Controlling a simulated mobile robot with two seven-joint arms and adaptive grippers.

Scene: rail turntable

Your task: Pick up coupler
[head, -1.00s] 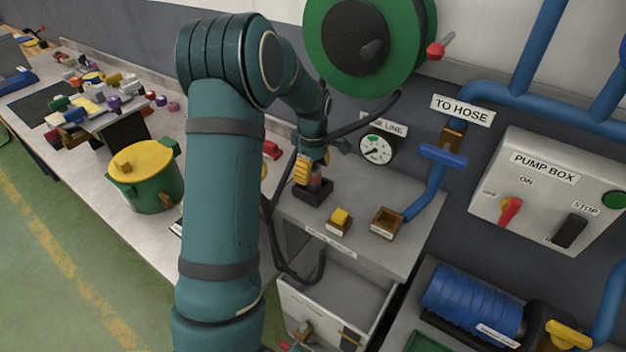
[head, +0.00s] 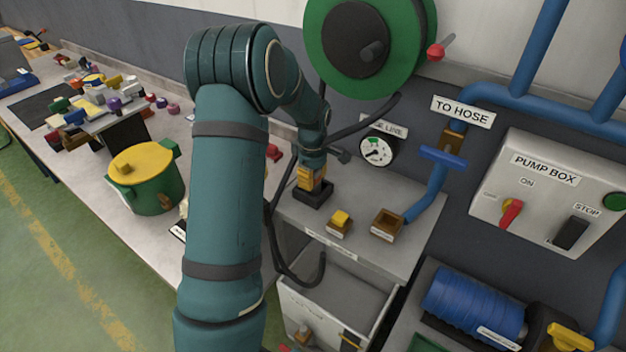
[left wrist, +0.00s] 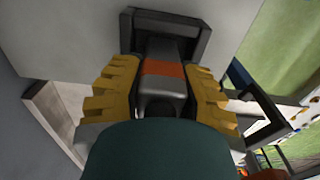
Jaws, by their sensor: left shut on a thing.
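The coupler (left wrist: 163,72) is a dark grey block with an orange band. It stands in a dark square holder (head: 311,197) on the grey bench top, and the holder's frame also shows in the left wrist view (left wrist: 190,22). My left gripper (head: 312,180) is over the holder with its yellow fingers down around the coupler. In the left wrist view, the gripper (left wrist: 163,90) has one yellow finger on each side of the coupler and is shut on it. The coupler's lower end is hidden in the holder. My right gripper is not in view.
Beside the holder are a yellow block on a brown base (head: 340,222) and an open brown socket (head: 386,224). A blue pipe (head: 430,192) rises behind the socket. A black hose (head: 272,225) hangs close to my arm.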

